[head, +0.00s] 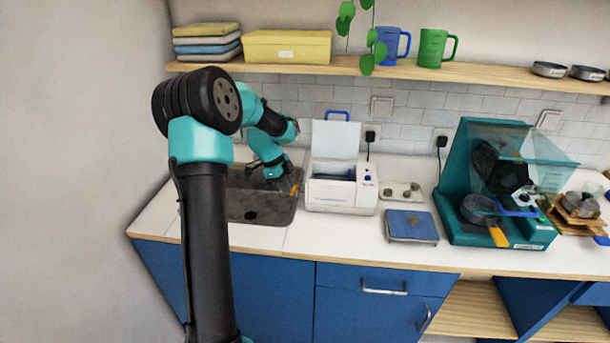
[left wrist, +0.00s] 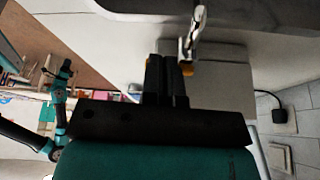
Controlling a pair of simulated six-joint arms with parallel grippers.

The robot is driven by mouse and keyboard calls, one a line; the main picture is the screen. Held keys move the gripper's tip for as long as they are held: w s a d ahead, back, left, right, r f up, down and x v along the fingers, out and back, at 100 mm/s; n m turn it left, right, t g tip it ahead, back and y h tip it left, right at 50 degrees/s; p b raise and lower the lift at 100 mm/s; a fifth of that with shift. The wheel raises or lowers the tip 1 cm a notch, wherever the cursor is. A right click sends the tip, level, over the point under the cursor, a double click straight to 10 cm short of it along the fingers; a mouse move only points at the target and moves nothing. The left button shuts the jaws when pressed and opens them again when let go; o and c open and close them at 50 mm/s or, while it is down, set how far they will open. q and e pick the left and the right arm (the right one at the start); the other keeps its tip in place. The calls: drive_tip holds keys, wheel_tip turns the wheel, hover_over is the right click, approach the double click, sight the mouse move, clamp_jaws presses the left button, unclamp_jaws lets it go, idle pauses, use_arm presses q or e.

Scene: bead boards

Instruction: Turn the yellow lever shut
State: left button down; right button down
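The yellow lever shows as a small yellow-orange piece (head: 295,189) beside my left gripper over the sink in the head view. In the left wrist view its yellow part (left wrist: 187,68) is close against the right-hand finger, by a shiny metal piece (left wrist: 194,30). My left gripper (head: 288,184) reaches down at the sink's right side. In the left wrist view the dark fingers of the left gripper (left wrist: 163,60) lie side by side with nothing visible between them. I cannot tell whether they touch the lever. My right arm shows small in the left wrist view, its gripper unclear.
The grey sink (head: 250,214) lies below my left gripper. A white machine with a raised lid (head: 340,196) stands close on its right. Further right are a blue scale (head: 411,226) and a teal machine with an orange handle (head: 498,237). A shelf (head: 485,74) runs above.

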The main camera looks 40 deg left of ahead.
use_arm(q)
drive_tip(key=shift+a, duration=0.15)
drive_tip(key=shift+w, duration=0.7)
drive_tip(key=v, duration=1)
idle(0.5)
